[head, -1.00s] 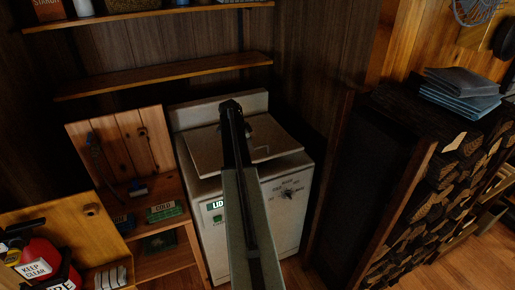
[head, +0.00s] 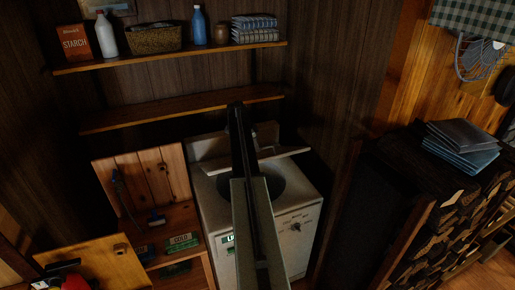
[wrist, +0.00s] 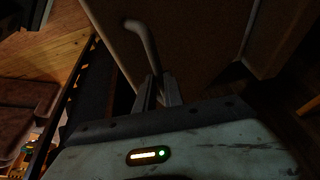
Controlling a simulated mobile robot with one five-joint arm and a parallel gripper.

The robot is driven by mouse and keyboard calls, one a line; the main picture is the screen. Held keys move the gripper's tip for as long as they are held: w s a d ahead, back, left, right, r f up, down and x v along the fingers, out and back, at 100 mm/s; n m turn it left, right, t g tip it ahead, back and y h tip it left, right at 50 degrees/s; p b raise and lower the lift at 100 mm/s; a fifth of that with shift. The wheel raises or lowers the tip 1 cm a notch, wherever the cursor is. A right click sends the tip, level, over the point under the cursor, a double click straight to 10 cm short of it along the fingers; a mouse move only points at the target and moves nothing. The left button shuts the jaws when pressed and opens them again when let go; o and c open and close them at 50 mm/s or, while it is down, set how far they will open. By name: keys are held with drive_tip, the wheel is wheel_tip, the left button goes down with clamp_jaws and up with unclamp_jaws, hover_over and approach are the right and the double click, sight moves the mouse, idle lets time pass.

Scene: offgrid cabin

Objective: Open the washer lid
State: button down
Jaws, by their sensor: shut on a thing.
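The white washer (head: 293,250) stands in the middle of the head view, partly hidden by my arm. Its lid (head: 288,153) is tilted up and shows almost edge-on, and the dark round tub opening (head: 283,186) is uncovered below it. In the wrist view my gripper (wrist: 157,88) is shut on a bent bar handle (wrist: 143,40) at the lid (wrist: 195,40). In the head view my arm hides most of the gripper and the grip.
Wooden shelves (head: 180,110) hang behind the washer. A wooden stand with a green box (head: 182,243) is at left. A firewood rack (head: 440,225) with blue folded cloths (head: 462,147) is at right. A narrow dark gap lies between washer and rack.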

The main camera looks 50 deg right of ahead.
drive_tip(key=shift+w+a, duration=0.1)
drive_tip(key=shift+w, duration=0.25)
